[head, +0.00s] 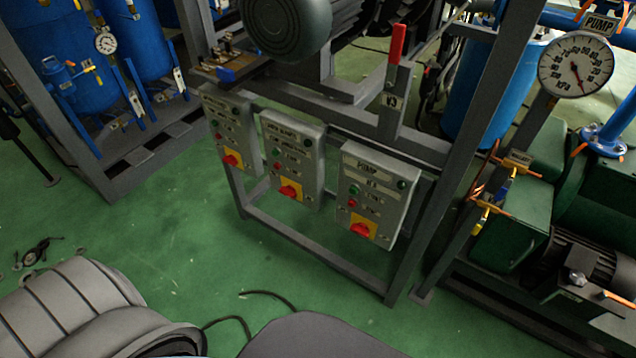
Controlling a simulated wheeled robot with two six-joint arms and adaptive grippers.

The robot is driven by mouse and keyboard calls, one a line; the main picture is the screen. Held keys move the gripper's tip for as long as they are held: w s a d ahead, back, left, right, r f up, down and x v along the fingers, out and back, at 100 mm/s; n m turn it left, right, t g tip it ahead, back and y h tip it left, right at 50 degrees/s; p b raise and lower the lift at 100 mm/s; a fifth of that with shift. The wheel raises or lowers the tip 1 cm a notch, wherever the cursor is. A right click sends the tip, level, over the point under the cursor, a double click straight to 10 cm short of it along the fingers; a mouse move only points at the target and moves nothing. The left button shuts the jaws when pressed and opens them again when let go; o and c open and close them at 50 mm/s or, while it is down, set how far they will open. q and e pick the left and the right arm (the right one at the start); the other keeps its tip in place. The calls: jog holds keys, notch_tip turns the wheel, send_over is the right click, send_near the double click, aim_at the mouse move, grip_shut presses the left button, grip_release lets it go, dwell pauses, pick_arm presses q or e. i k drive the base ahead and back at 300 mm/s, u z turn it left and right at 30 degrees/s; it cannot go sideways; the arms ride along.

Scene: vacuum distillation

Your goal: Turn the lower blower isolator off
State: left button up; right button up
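Three grey control boxes hang in a row on a dark frame. The left box (222,112) and the middle box (308,133) have small labels that I cannot read surely; the middle one seems to include "BLOWER". The right box (383,164) is labelled "PUMP". Each has small buttons and a red rotary isolator on a yellow plate: the left isolator (231,160), the middle isolator (290,191) and the right isolator (361,229). I cannot tell their on or off positions surely. Neither of my grippers is in view, and nothing touches the boxes.
A pump gauge (576,64) and green machinery (512,228) are at right. Blue tanks (50,75) are at upper left. Green floor (190,235) before the boxes is mostly clear.

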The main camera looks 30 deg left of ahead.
aim_at(289, 191)
jog(key=u, duration=0.4)
jog(key=i, duration=0.9)
jog(key=u, duration=0.8)
